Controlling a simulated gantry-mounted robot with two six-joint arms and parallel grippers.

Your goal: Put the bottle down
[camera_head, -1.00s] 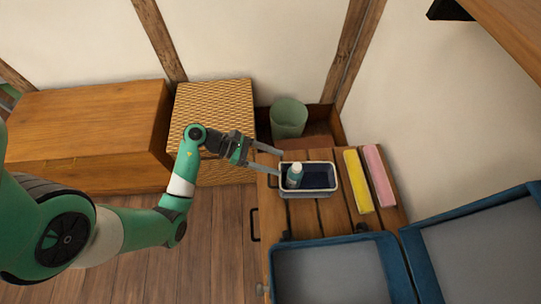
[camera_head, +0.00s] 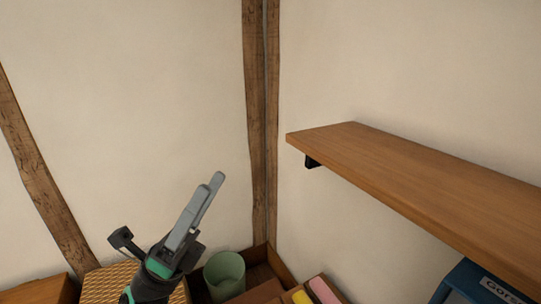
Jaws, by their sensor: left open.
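The bottle is not in view now. My left gripper (camera_head: 210,183) is raised in front of the pale wall, with its fingers pointing up and slightly right. Its two grey fingers overlap in this view, open with nothing visible between them. The tray is out of view below the frame. My right gripper is not in view.
A wooden shelf (camera_head: 400,178) juts from the right wall. Below are a green bin (camera_head: 224,277), a yellow block (camera_head: 301,297), a pink block (camera_head: 323,290), a woven box (camera_head: 107,285) and a blue labelled case (camera_head: 480,285).

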